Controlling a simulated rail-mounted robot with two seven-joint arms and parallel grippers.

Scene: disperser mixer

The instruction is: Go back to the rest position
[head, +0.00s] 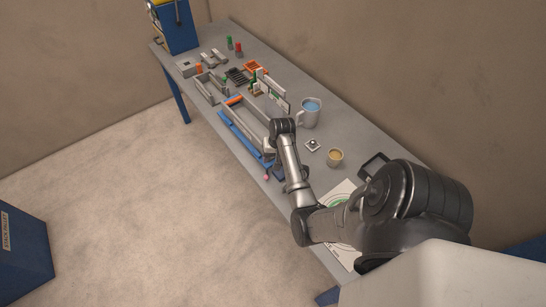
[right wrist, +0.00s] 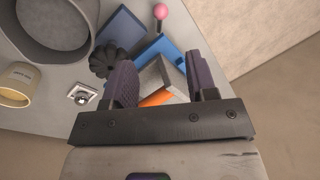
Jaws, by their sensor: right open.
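My right arm comes in from the lower right in the head view and bends over the table's front edge. My right gripper (head: 268,150) hangs at the end of it, over the near end of a blue-and-grey machine frame (head: 236,122); its fingers are hard to make out there. In the right wrist view the two dark fingers of my right gripper (right wrist: 160,66) stand apart with nothing held between them. Beyond them show blue and grey parts (right wrist: 160,55), an orange piece and a pink ball knob (right wrist: 160,12). My left gripper is in neither view.
On the grey table, a jug of blue liquid (head: 310,112), a small white switch plate (head: 312,145) and a tan cup (head: 335,157) stand right of my gripper. A black scalloped knob (right wrist: 103,61) is near the left finger. Open floor lies left of the table.

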